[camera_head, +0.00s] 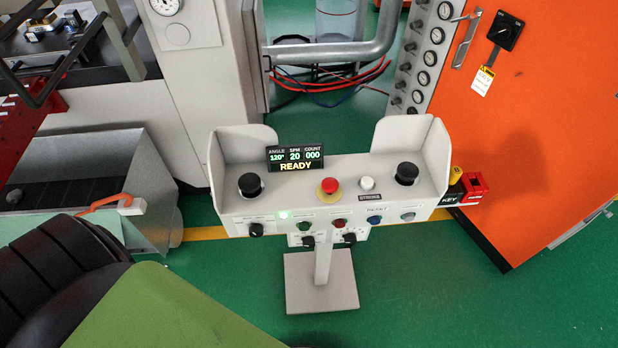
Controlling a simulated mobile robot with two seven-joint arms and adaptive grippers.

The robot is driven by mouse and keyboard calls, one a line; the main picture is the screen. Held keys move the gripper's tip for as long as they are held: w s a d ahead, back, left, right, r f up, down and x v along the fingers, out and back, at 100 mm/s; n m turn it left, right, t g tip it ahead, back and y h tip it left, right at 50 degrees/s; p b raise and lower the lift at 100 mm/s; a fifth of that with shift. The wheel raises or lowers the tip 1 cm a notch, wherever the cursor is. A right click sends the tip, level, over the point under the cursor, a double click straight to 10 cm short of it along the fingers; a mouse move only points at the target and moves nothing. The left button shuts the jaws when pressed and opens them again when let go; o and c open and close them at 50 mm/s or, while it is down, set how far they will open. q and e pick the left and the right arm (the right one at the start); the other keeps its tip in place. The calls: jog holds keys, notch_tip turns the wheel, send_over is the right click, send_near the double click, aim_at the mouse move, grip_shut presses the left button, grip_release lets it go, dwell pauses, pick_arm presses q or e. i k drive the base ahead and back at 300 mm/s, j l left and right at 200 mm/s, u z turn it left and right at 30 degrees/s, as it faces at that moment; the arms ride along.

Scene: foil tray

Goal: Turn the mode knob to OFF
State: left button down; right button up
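A pale grey control console (330,180) stands on a post in the middle of the view. Three black rotary knobs show on its front: a left knob (256,229), a lower middle knob (308,241) and a lower right knob (349,239). Their labels are too small to read, so I cannot tell which is the mode knob or where it points. A small display (295,158) on the console reads READY, 120°, SPM 20 and COUNT 000. Neither of my grippers is in view.
The console top carries a red mushroom button (329,186) and two black palm buttons (250,185) (406,173) between side guards. An orange cabinet (545,120) stands at right, a grey metal chute (150,190) at left. Green floor is clear at front right.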

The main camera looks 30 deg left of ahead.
aim_at(255, 230)
jog(key=u, duration=0.4)
jog(key=k+j+u, duration=0.1)
jog(key=u, duration=0.25)
jog(key=j+u, duration=0.2)
jog(key=u, duration=0.2)
